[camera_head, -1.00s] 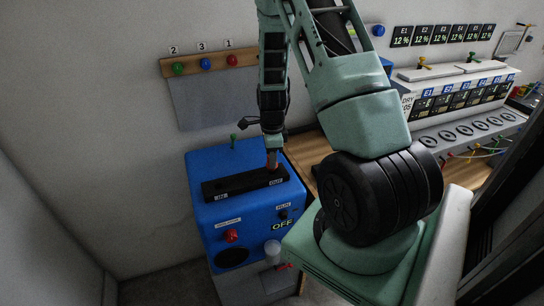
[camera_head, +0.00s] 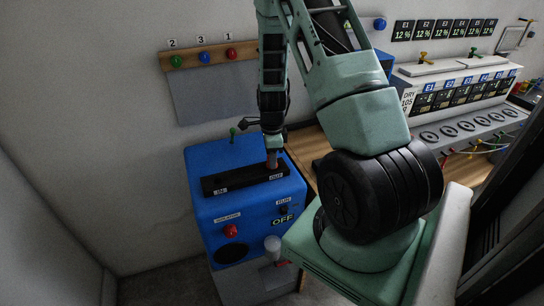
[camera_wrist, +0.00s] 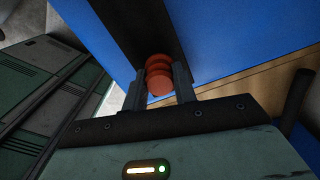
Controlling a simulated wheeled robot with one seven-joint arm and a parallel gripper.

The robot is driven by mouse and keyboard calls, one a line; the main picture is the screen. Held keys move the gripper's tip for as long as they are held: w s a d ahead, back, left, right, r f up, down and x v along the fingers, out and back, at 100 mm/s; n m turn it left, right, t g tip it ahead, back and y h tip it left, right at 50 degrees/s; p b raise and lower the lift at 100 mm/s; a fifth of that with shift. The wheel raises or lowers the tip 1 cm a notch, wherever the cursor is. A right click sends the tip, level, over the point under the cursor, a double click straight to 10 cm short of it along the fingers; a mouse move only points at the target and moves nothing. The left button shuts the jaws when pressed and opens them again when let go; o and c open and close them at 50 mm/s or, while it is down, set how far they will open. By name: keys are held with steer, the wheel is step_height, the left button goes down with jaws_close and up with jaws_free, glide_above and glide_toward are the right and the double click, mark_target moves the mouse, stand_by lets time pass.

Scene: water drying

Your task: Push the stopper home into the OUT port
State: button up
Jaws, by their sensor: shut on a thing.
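The orange-red ribbed stopper (camera_wrist: 158,76) is between the two fingers of my gripper (camera_wrist: 169,84) in the wrist view, and the fingers are shut on it. In the head view my gripper (camera_head: 272,160) points down at the OUT end of the black port strip (camera_head: 236,183) on top of the blue machine (camera_head: 240,211). The OUT label (camera_head: 276,177) shows just in front of the gripper. The stopper's lower end and the port mouth are hidden, so I cannot tell how deep the stopper sits.
A green-tipped lever (camera_head: 233,131) stands behind the strip. A red knob (camera_head: 230,231) and an OFF display are on the machine's front. A wooden rail (camera_head: 190,60) with coloured knobs is on the wall. A white instrument bench (camera_head: 460,90) stands at right.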

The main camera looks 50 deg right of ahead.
steer(key=shift+f, duration=0.25)
steer(key=o, duration=1)
steer(key=shift+o, duration=0.2)
steer(key=shift+r, duration=0.1)
step_height(320, 180, up, 17)
steer(key=shift+r+b, duration=0.15)
steer(key=shift+b, duration=0.25)
